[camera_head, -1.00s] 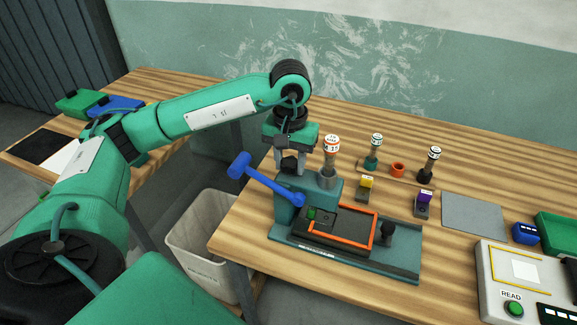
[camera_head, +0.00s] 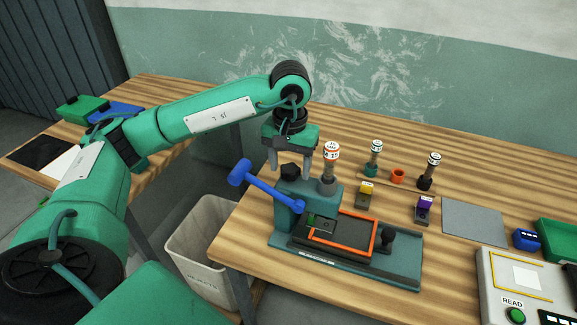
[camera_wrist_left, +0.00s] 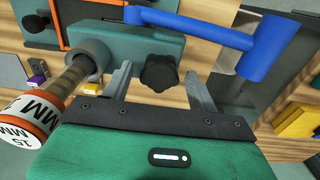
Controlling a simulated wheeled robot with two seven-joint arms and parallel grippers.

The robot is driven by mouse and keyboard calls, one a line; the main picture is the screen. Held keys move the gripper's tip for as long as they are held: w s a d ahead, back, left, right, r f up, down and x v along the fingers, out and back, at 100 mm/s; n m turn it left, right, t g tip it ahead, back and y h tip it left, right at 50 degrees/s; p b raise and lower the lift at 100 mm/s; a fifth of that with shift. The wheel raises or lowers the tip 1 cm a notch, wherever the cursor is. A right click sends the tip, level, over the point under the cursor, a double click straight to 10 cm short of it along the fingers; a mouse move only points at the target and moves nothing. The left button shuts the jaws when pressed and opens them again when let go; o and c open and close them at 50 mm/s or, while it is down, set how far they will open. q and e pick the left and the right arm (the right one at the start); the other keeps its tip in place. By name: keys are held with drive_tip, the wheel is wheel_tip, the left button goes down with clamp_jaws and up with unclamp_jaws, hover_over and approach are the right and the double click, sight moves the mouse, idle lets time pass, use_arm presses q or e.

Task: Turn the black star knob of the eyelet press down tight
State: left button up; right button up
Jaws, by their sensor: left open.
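The eyelet press (camera_head: 322,205) stands near the table's front left edge, a grey-green body with a blue lever (camera_head: 265,187). My left gripper (camera_head: 289,170) points down over the knob. In the left wrist view the star knob (camera_wrist_left: 159,72) lies between the two open fingers (camera_wrist_left: 160,85), with a gap on each side. The capped die (camera_wrist_left: 45,98) is left of the fingers and the lever (camera_wrist_left: 225,38) arches on the right. My right gripper is out of view.
Two more capped dies (camera_head: 374,158) and an orange ring (camera_head: 398,169) stand behind the press. A white bin (camera_head: 205,250) stands below the table's left edge.

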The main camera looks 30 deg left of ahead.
sight(290, 168)
use_arm(q)
drive_tip(key=shift+r, duration=0.95)
drive_tip(key=shift+r+p, duration=1.3)
drive_tip(key=shift+r, duration=1.25)
